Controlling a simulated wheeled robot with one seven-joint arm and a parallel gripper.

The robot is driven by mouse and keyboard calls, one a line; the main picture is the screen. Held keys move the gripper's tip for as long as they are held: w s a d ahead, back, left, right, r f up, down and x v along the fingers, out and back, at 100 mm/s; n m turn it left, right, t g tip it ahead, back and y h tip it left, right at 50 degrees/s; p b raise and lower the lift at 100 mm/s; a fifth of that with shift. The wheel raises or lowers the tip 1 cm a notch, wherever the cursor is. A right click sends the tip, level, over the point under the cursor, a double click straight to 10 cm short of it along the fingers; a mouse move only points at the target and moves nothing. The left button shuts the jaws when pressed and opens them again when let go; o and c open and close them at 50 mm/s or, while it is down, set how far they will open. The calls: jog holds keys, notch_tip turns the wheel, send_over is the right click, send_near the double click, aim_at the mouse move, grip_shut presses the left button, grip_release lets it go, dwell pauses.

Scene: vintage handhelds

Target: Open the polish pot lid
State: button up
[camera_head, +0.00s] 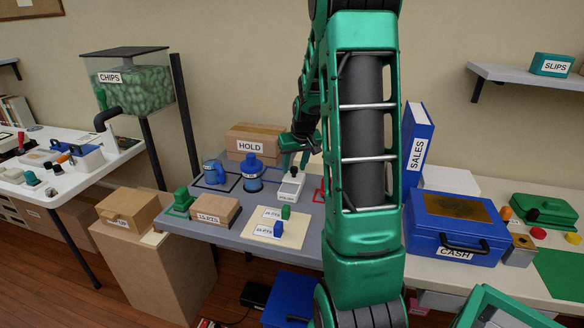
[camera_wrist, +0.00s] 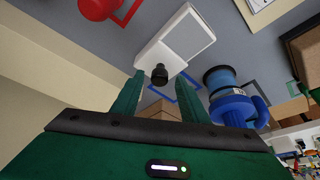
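A small white box-like pot (camera_head: 291,184) with a black knob and a front label, too small to read surely, stands on the grey table; I take it as the polish pot. In the wrist view the white pot (camera_wrist: 180,42) shows a grey panel, and its black knob (camera_wrist: 158,74) juts toward me. My gripper (camera_head: 295,163) is just above the pot with fingers pointing down. In the wrist view my gripper (camera_wrist: 161,77) is open, with the knob showing between its fingertips. Contact with the knob cannot be told. The lid looks shut.
A blue pot (camera_head: 252,172) stands left of the white pot, with a cardboard HOLD box (camera_head: 252,141) behind. A card with small green and blue pieces (camera_head: 278,228) lies in front. A blue CASH box (camera_head: 456,226) is at the right. A red object (camera_wrist: 98,7) shows in the wrist view.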

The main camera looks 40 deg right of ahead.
jog(key=v, duration=1)
jog(key=shift+r, duration=0.35)
jog(key=shift+s, duration=0.15)
jog(key=s+a+f+g+y, duration=0.1)
jog(key=s+a+g, duration=0.1)
jog(key=s+a, duration=0.8)
jog(key=s+a+f+m+g+y, duration=0.1)
jog(key=s+a+g, duration=0.1)
jog(key=s+a, duration=0.8)
jog(key=s, duration=0.7)
jog(key=shift+f, duration=0.15)
jog(key=shift+s, duration=0.1)
